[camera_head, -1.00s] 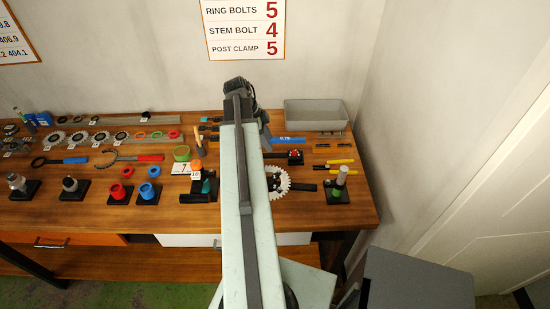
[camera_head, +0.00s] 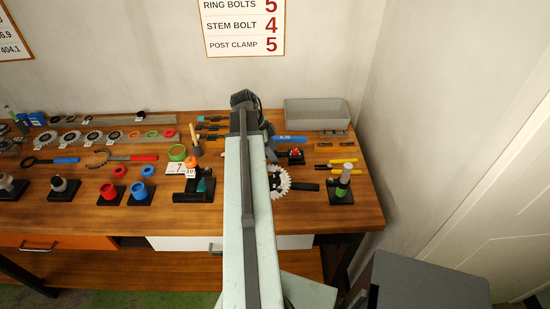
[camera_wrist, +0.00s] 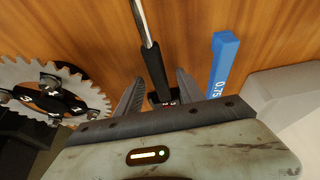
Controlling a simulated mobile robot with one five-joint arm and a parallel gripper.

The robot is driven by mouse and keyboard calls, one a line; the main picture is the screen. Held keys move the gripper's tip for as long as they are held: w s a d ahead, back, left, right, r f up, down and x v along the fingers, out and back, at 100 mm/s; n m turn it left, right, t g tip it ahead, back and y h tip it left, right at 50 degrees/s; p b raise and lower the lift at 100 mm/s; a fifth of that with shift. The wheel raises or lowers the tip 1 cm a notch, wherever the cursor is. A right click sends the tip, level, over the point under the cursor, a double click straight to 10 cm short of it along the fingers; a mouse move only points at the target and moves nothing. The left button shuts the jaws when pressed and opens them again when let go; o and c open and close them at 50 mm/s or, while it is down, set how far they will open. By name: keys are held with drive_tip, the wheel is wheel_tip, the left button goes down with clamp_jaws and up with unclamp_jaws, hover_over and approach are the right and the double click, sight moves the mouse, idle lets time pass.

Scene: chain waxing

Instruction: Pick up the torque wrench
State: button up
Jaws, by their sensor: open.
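A tool with a black grip and a thin metal shaft, seemingly the torque wrench, lies on the wooden bench in the wrist view (camera_wrist: 153,65). In the head view, what seems its red-and-black end (camera_head: 296,154) shows just right of my arm; the rest is hidden. My gripper (camera_wrist: 159,78) is open, with one finger on each side of the grip. Neither finger visibly presses on it. Small red marks show at the grip's lower end, near the gripper body. I cannot tell the height gap.
A toothed chainring (camera_wrist: 48,92) lies left of the gripper in the wrist view. A blue 0.75 gauge (camera_wrist: 219,62) lies close to the right finger. A grey bin (camera_head: 317,114) stands at the back right. A black-based stand (camera_head: 342,185) is near the right front edge.

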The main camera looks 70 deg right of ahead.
drive_tip(key=shift+f, duration=0.25)
idle(0.3)
clamp_jaws()
idle(1.3)
